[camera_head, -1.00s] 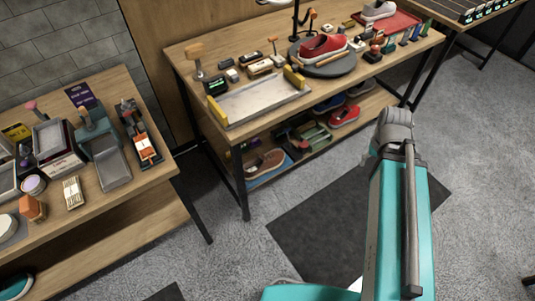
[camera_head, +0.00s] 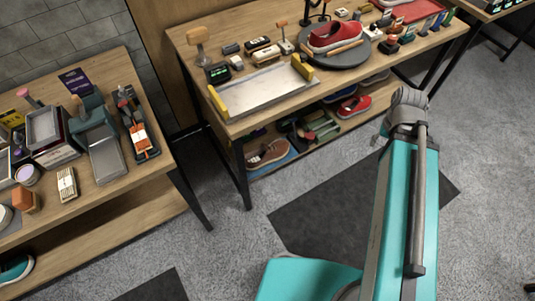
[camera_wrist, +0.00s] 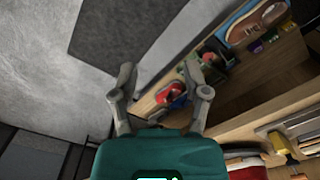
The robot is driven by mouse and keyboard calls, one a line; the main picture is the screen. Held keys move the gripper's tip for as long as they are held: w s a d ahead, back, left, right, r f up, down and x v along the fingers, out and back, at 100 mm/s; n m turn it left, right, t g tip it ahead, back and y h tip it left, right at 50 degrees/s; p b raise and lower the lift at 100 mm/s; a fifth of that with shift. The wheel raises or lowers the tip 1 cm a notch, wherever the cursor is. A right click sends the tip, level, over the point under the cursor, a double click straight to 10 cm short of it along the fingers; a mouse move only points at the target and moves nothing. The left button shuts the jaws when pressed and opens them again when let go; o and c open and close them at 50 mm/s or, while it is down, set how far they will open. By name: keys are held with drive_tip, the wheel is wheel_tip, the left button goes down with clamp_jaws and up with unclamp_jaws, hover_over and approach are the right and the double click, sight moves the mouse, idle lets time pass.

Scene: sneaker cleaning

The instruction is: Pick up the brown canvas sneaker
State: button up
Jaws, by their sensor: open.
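The brown canvas sneaker (camera_head: 267,154) lies on the left part of the lower shelf of the middle workbench, with its white sole edge showing. It rests on or beside a blue mat (camera_head: 272,167). In the wrist view a brown shoe with a pale sole (camera_wrist: 258,22) shows at the top right, on a blue mat. My gripper (camera_wrist: 164,85) is open and empty, with its fingers apart and well away from the shoe. In the head view my teal arm stands at the right, and its fingers are not visible there.
The workbench top (camera_head: 240,117) overhangs the shelf, and a black front leg (camera_head: 241,178) stands close to the brown sneaker. A red shoe (camera_head: 354,106) and a box of tools (camera_head: 318,128) share the shelf. A second table (camera_head: 100,205) stands at left. The floor before the bench is clear.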

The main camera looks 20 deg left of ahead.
drive_tip(key=shift+o, duration=0.3)
drive_tip(key=shift+a+f+b, duration=0.1)
drive_tip(key=shift+f+b, duration=0.2)
drive_tip(key=n+t+y+b, duration=0.9)
drive_tip(key=n+b, duration=0.3)
drive_tip(key=b, duration=4.1)
approach(268, 151)
drive_tip(key=shift+s+d+r, duration=0.25)
drive_tip(key=shift+d+r, duration=0.05)
drive_tip(key=shift+d, duration=0.05)
drive_tip(key=b+x, duration=0.3)
drive_tip(key=x, duration=0.4)
drive_tip(key=shift+w+a+f+b, duration=0.15)
drive_tip(key=shift+w+f+b, duration=0.1)
drive_tip(key=shift+b, duration=0.1)
drive_tip(key=shift+w+a+f, duration=0.1)
drive_tip(key=shift+w+a, duration=0.15)
drive_tip(key=shift+a, duration=0.1)
